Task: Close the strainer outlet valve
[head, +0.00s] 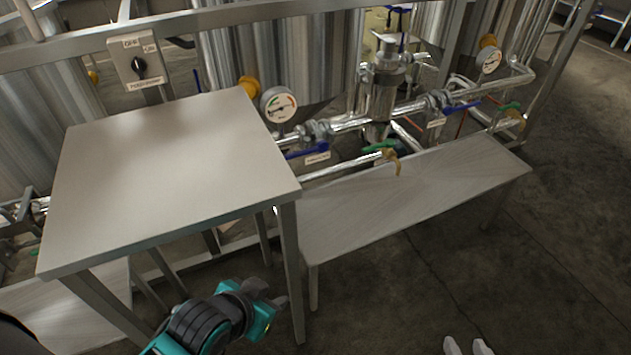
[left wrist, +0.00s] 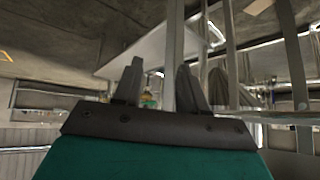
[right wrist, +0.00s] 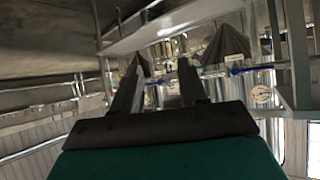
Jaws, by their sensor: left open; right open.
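The strainer (head: 382,90) is an upright steel body in the pipe run in the head view. One blue-lever valve (head: 305,152) sits left of it and another blue-lever valve (head: 462,107) right of it. Both levers lie roughly along the pipe. Their small labels are too blurred to read, so I cannot tell which is the outlet valve. My left gripper (head: 268,302) is open and empty, low in front of the table. My right gripper (head: 468,346) shows only its pale fingertips at the bottom edge, open and empty. Both are far from the valves.
A steel table (head: 165,170) stands at left, with a low bench (head: 430,190) in front of the pipes. Green-lever taps (head: 380,146) (head: 508,107), gauges (head: 278,104) and a switch box (head: 138,65) are nearby. The floor (head: 560,230) at right is clear.

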